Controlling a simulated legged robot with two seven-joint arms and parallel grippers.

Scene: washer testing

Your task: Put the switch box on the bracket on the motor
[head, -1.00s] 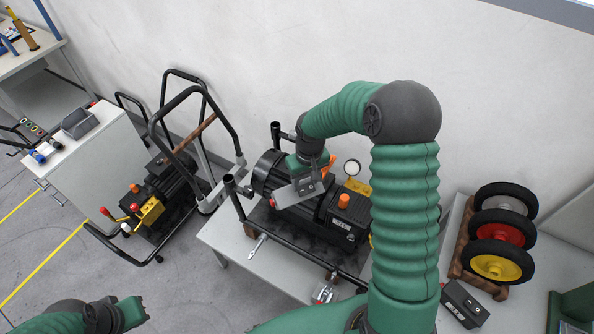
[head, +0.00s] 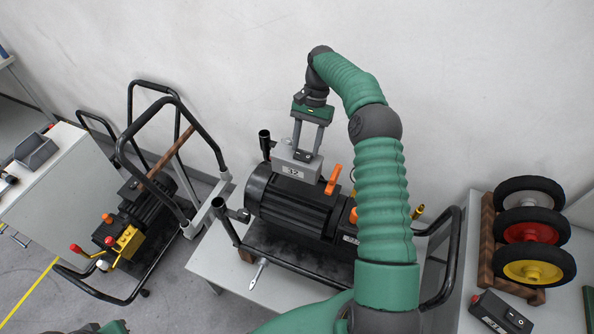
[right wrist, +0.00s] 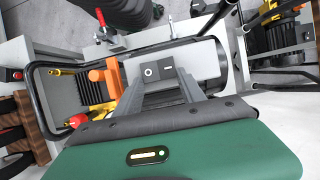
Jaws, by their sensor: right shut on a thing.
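The grey switch box (head: 297,166), with a number label on its side, is held between the two fingers of my right gripper (head: 304,150). It is at the top left part of the black motor (head: 290,208), and I cannot tell whether it touches it. The bracket is not clearly visible there. In the right wrist view the switch box (right wrist: 165,70) shows its rocker face between the fingers. An orange lever (head: 333,179) is just right of the box. My left gripper (head: 112,327) barely shows at the bottom edge, its jaws not readable.
The motor sits in a black tubular frame (head: 455,245) on a light table (head: 212,262). Wheels on a wooden rack (head: 488,240) and a dark box (head: 500,312) lie at right. A trolley (head: 130,140) with another motor stands at left. A wall is close behind.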

